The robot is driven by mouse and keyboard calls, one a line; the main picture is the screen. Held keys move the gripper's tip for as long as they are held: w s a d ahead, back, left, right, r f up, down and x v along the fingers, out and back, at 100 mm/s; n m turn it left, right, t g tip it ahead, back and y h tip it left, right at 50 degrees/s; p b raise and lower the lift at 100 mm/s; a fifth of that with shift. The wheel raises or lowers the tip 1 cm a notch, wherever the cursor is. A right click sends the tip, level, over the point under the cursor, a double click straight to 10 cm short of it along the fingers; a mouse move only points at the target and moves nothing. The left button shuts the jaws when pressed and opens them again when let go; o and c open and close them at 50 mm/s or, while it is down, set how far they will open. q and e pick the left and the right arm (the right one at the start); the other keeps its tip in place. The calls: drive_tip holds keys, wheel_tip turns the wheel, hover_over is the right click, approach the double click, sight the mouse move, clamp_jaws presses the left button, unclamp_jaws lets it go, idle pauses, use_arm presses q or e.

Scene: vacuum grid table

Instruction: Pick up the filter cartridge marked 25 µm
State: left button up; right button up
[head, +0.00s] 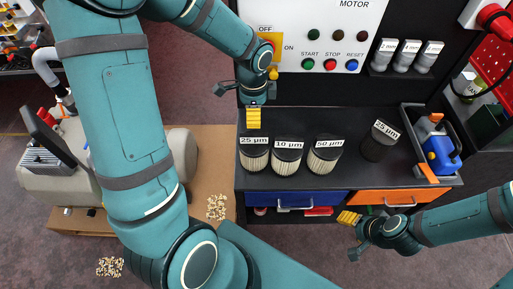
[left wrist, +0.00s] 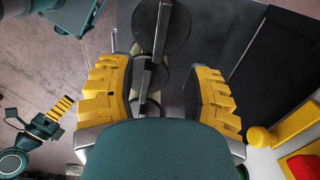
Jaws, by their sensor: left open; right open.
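Two cartridges carry a 25 µm label in the head view. One (head: 254,159) has cream pleats and stands at the left end of a row, beside the 10 µm cartridge (head: 287,161) and the 50 µm cartridge (head: 323,159). The other (head: 378,146) is all dark and stands apart at the right. My left gripper (head: 253,118) is open and empty, behind and above the pleated 25 µm cartridge. In the left wrist view, round dark tops (left wrist: 160,28) show between and beyond its fingers; their labels are unreadable. My right gripper (head: 348,218) is open and empty in front of the drawers.
A grey bin (head: 407,117) with a blue container (head: 441,154) stands at the table's right end. A motor panel (head: 325,30) with buttons rises behind. Several labelled canisters (head: 406,55) sit on a back shelf. The table behind the row is clear.

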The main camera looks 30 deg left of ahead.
sight(254, 134)
use_arm(q)
wheel_tip(254, 134, down, 7)
drive_tip(key=shift+f+b, duration=0.1)
drive_tip(key=shift+b, duration=0.3)
drive_tip(key=shift+w+f, duration=0.1)
drive_tip(key=shift+f, duration=2.65)
drive_tip(key=shift+f+b, duration=0.15)
drive_tip(key=shift+b, duration=0.15)
